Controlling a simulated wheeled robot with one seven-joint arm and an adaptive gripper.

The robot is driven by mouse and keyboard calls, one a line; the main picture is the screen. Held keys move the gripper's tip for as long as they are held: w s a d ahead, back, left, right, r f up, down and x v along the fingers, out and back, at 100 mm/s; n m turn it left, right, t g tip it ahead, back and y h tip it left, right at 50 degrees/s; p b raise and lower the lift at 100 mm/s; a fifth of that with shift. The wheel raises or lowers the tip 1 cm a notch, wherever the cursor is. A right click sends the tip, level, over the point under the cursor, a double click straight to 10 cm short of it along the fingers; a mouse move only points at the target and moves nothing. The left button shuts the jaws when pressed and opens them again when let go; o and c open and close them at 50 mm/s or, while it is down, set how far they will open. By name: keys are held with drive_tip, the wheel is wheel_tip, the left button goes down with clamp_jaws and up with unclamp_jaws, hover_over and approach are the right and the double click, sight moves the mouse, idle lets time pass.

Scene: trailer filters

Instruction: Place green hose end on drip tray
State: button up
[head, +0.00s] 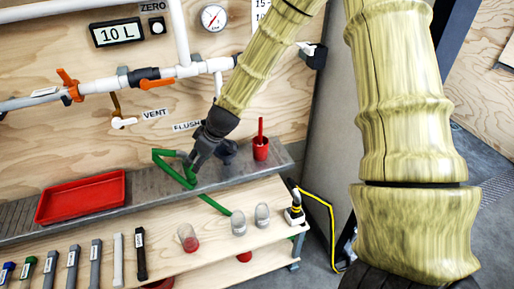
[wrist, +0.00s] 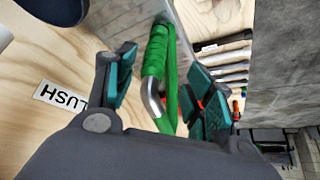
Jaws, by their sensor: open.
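The green hose (head: 172,160) shows at the back of the grey shelf, bent near my gripper, with a length slanting down over the shelf's front edge. In the wrist view the green hose (wrist: 161,55) and a bent metal pipe end (wrist: 152,95) lie between my open fingers. My gripper (head: 190,172) is open around the hose; I cannot tell whether a finger touches it. It also shows in the wrist view (wrist: 160,85). The red drip tray (head: 82,197) lies empty on the shelf to the left of my gripper.
Clear cups (head: 238,222) and several grey tools (head: 96,262) are on the lower bench. White pipes with orange-handled valves (head: 68,84) run along the wall above. Bare shelf lies between tray and gripper.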

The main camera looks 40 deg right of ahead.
drive_tip(key=s+f+m+g+h, duration=0.3)
drive_tip(key=s+f, duration=1.5)
drive_tip(key=f, duration=0.2)
drive_tip(key=s+a+f+m+g, duration=0.1)
drive_tip(key=s+f, duration=0.3)
drive_tip(key=s, duration=0.6)
drive_tip(key=s+a+f+m+g, duration=0.1)
drive_tip(key=s+f, duration=0.3)
drive_tip(key=s, duration=0.7)
drive_tip(key=shift+s+f+m, duration=0.25)
drive_tip(key=shift+f+m, duration=0.15)
drive_tip(key=shift+m, duration=0.3)
wheel_tip(320, 180, up, 3)
drive_tip(key=p, duration=0.2)
drive_tip(key=shift+f+p, duration=0.15)
drive_tip(key=shift+p, duration=0.2)
